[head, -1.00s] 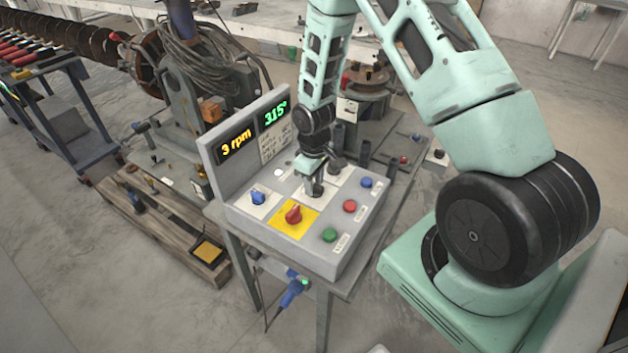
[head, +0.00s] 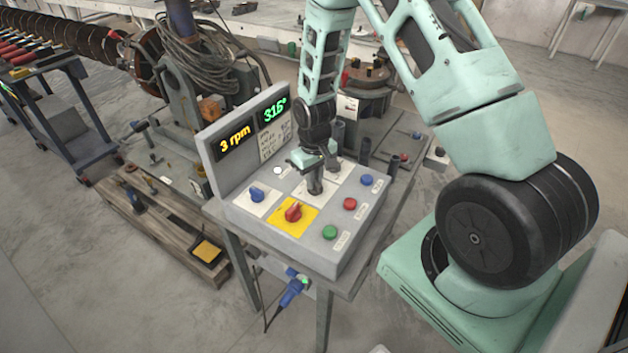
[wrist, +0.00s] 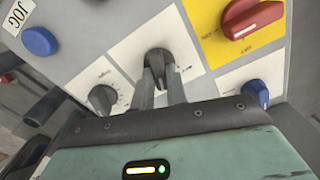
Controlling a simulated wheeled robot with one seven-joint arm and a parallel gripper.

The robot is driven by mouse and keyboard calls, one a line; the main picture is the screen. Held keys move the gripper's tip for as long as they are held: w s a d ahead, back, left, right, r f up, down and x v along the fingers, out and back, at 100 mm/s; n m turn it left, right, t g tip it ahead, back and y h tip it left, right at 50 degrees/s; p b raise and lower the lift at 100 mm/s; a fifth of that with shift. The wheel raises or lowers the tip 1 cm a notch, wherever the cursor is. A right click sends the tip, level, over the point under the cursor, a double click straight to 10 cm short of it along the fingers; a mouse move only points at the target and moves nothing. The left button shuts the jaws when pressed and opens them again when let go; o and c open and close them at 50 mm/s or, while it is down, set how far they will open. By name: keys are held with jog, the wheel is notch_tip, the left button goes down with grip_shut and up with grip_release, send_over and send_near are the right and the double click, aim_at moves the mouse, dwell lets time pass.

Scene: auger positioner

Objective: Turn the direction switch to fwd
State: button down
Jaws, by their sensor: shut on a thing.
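The black switch knob (wrist: 158,62) sits on a white plate in the middle of the wrist view. My gripper (wrist: 161,78) is shut on this knob, one finger on each side, pointing down at the panel. The small lettering around the knob is partly hidden and too blurred to read. In the head view my gripper (head: 315,188) is down on the middle of the control panel (head: 335,262), and it mostly hides the knob there.
Around it are a red knob on a yellow plate (head: 293,213), a blue knob (head: 257,195), a second black knob (wrist: 103,98), and red (head: 349,203), green (head: 329,232) and blue (head: 367,180) buttons. An upright display board (head: 238,140) stands close behind, left of my gripper.

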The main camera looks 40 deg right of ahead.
jog(key=m+b, duration=0.1)
jog(key=m, duration=0.4)
jog(key=shift+d, duration=0.1)
dwell(0.7)
jog(key=c, duration=1.4)
grip_release()
jog(key=shift+r, duration=0.1)
notch_tip(320, 180, up, 17)
jog(key=b, duration=0.3)
jog(key=shift+r, duration=0.15)
